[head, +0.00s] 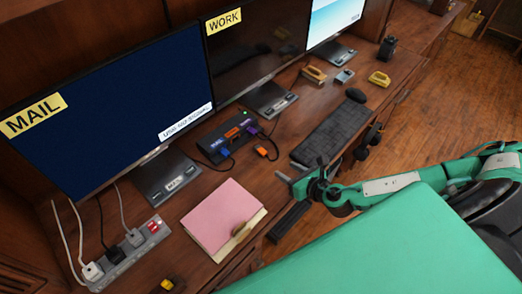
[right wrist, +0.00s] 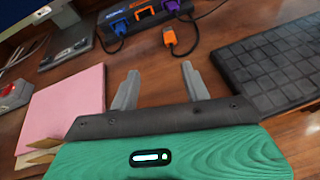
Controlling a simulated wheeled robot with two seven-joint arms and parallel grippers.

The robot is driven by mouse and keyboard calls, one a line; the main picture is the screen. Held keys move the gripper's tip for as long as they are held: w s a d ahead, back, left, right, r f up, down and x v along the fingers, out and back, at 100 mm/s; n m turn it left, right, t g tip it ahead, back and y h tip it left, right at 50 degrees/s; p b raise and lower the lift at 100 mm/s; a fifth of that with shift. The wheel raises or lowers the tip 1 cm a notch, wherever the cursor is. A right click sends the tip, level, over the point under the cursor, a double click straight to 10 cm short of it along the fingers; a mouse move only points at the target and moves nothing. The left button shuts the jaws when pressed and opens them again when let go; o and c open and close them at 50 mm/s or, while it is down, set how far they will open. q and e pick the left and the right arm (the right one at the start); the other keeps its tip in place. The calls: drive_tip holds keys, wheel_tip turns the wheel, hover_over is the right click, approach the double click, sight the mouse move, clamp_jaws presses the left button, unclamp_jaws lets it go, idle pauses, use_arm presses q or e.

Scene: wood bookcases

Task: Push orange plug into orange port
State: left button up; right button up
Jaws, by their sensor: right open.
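The orange plug (head: 262,152) lies on the desk, apart from the black hub (head: 213,146). It also shows in the right wrist view (right wrist: 169,37), beyond the fingertips, with a dark cable trailing from it. The orange port (head: 232,132) is on the hub, between a blue plug (head: 224,152) and a purple plug (head: 252,128), both at the hub. My right gripper (head: 301,168) is open and empty, above the desk's front edge, to the right of and nearer than the orange plug. In the right wrist view its two fingers (right wrist: 160,70) stand wide apart. My left gripper is not in view.
A black keyboard (head: 333,132) lies right of the plug. A pink folder (head: 221,214) lies to the left. Monitors stand along the back, and a power strip (head: 132,257) sits at the left.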

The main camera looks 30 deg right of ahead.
drive_tip(key=shift+d+f+n, duration=0.1)
drive_tip(key=shift+d+n, duration=0.6)
drive_tip(key=shift+d, duration=0.05)
drive_tip(key=p, duration=0.1)
approach(265, 152)
drive_tip(key=shift+w+a+f, duration=0.2)
drive_tip(key=shift+w+a, duration=0.15)
drive_tip(key=shift+w, duration=0.2)
drive_tip(key=shift+w+a+f, duration=0.25)
drive_tip(key=shift+w+a, duration=0.05)
drive_tip(key=shift+w, duration=0.2)
drive_tip(key=shift+d+p+x, duration=0.2)
drive_tip(key=shift+p+x, duration=0.2)
drive_tip(key=shift+x, duration=0.95)
drive_tip(key=shift+d+p+x, duration=0.15)
drive_tip(key=shift+p+x, duration=0.2)
drive_tip(key=shift+x, duration=0.95)
clamp_jaws()
